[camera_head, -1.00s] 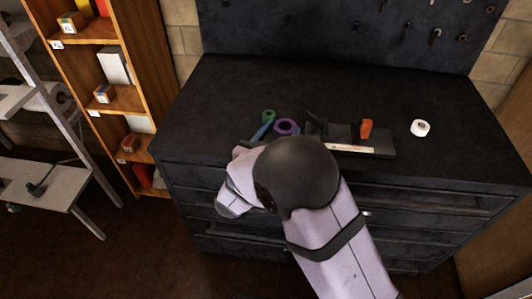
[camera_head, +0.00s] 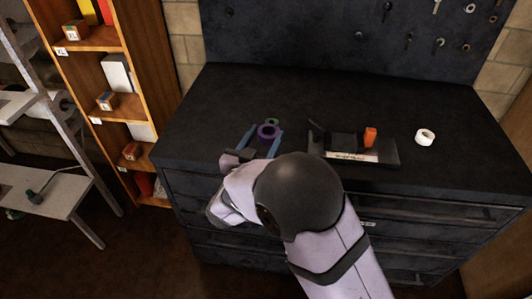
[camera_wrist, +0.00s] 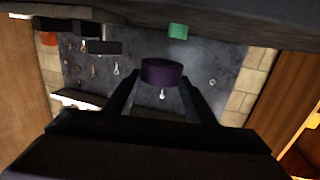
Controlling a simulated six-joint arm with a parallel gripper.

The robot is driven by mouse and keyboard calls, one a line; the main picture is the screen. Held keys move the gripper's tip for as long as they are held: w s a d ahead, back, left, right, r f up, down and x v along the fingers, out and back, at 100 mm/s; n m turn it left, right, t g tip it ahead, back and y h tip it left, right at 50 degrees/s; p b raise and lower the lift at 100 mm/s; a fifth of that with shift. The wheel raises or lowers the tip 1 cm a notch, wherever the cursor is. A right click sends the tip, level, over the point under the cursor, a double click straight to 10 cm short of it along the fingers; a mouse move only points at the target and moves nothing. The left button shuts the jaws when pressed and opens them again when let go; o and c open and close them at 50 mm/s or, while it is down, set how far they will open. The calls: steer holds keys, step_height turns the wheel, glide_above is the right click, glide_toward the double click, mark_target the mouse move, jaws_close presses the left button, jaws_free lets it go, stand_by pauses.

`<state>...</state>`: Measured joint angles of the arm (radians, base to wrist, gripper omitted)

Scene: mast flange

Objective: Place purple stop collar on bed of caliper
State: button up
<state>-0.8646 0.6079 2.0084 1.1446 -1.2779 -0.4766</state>
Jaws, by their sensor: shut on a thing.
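The purple stop collar (camera_head: 268,131) is a short, thick ring on the dark bench's left part. My gripper (camera_head: 263,138) has its two fingers on either side of the collar, closed on it. In the wrist view, the purple collar (camera_wrist: 163,72) sits between the fingertips of my gripper (camera_wrist: 163,80). Whether it touches the bench is unclear. The caliper (camera_head: 383,154) lies to the right, dark, with an upright jaw at its left, an orange block (camera_head: 370,136) and a pale strip along its front. My arm hides part of the bench in front.
A green ring (camera_head: 272,121) is just behind the collar; it also shows in the wrist view (camera_wrist: 178,32). A white ring (camera_head: 425,137) lies right of the caliper. The bench top (camera_head: 290,90) behind them is clear, up to a dark pegboard (camera_head: 350,30).

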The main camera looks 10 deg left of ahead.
steer(key=shift+f+p, duration=0.4)
steer(key=shift+f, duration=2.7)
steer(key=shift+f, duration=0.1)
steer(key=shift+f, duration=0.15)
steer(key=o, duration=1.1)
steer(key=b+v, duration=0.2)
steer(key=v, duration=0.4)
steer(key=shift+s+d+f, duration=0.1)
steer(key=shift+s, duration=0.15)
steer(key=shift+o, duration=0.4)
steer(key=shift+s+b, duration=0.3)
steer(key=shift+s, duration=0.15)
